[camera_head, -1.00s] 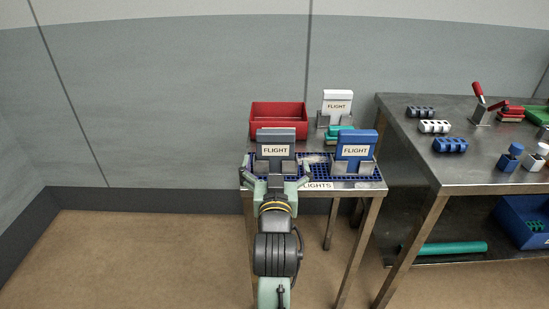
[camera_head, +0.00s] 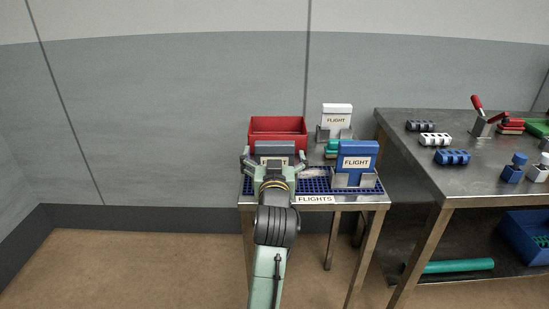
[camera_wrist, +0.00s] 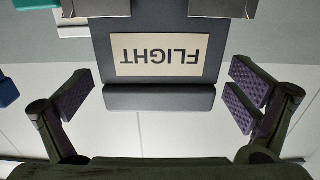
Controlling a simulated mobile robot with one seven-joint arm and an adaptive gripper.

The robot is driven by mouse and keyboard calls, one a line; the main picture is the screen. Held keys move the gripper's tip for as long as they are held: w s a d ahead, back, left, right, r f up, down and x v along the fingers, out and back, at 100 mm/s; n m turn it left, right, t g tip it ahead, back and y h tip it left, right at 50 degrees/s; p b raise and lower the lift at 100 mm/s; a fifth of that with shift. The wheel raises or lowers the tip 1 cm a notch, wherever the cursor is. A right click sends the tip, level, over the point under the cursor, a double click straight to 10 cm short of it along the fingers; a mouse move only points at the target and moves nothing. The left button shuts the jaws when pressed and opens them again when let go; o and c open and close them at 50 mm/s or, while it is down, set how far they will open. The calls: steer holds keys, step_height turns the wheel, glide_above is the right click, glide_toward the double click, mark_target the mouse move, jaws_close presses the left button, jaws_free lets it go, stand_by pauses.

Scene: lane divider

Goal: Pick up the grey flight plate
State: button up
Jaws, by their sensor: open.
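The grey flight plate (camera_head: 275,148) stands upright in a metal holder at the front left of the small table, mostly hidden behind my gripper in the head view. In the wrist view the grey flight plate (camera_wrist: 160,99) shows upside down, with its FLIGHT label and its thick top edge. My gripper (camera_head: 275,158) is open, its fingers spread to either side of the plate. In the wrist view my gripper (camera_wrist: 160,98) has a finger on each side, with a clear gap between each finger and the plate. Neither finger touches it.
A blue flight plate (camera_head: 356,155) stands in its holder to the right on the blue mat (camera_head: 316,186). A white flight plate (camera_head: 336,116) stands behind. A red bin (camera_head: 277,124) is at the back left. A larger metal workbench (camera_head: 480,180) adjoins on the right.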

steer(key=shift+w, duration=0.45)
steer(key=c, duration=1.2)
